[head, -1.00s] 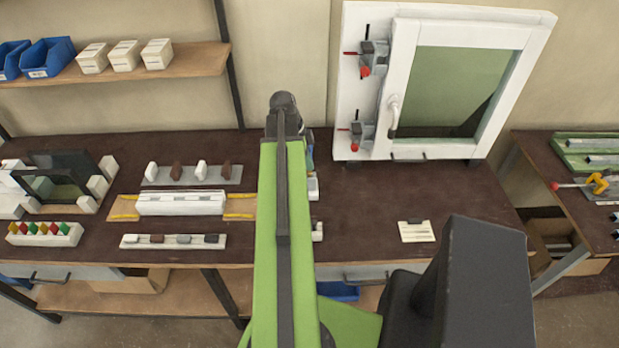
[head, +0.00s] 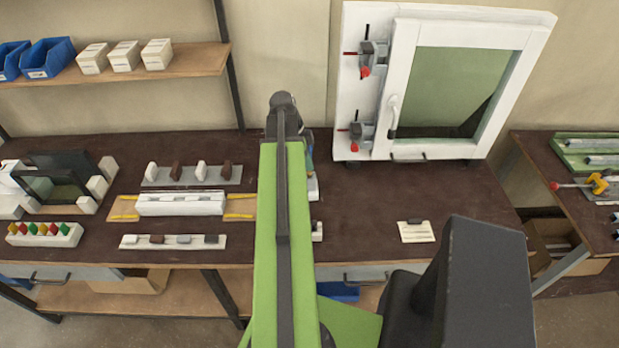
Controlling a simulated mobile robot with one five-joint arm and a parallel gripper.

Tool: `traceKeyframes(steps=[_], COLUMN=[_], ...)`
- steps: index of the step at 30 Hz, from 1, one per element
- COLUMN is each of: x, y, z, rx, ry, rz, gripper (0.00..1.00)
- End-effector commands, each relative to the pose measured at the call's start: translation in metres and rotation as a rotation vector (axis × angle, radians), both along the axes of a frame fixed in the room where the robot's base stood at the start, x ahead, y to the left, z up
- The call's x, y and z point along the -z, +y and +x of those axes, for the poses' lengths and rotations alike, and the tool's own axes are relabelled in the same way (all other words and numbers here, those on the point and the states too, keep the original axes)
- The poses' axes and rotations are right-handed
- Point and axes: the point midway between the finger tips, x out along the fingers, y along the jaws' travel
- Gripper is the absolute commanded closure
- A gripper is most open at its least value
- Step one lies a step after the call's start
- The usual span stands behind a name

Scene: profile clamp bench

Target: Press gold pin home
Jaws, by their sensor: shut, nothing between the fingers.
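I cannot make out a gold pin in the head view. My gripper is not in view; my own green arm rises through the middle and hides what lies behind it. A white profile (head: 180,204) lies on a wooden board (head: 122,207) with yellow strips at both ends, left of my arm. A white window frame (head: 398,90) stands upright at the back right, with an upper clamp (head: 374,57) and a lower clamp (head: 361,134), each with a red tip. Small parts show partly beside my arm, too covered to name.
A grey strip (head: 190,180) with upright brown and white pieces lies behind the profile. A white rack (head: 42,235) with coloured tops stands at the left. A small card (head: 416,233) lies on the right of the brown bench (head: 365,205), which is otherwise clear there. A side bench (head: 570,190) stands at the right.

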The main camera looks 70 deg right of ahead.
Motion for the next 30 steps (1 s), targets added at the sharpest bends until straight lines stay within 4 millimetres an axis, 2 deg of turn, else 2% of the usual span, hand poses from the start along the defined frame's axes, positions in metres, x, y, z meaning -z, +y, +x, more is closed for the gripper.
traceKeyframes(steps=[11, 21, 30], x=[0.0, 0.013, 0.013], y=[0.0, 0.0, 0.0], z=[0.0, 0.0, 0.0], rx=[0.0, 0.0, 0.0], ry=[0.0, 0.0, 0.0], rz=[0.0, 0.0, 0.0], gripper=[1.0, 1.0, 1.0])
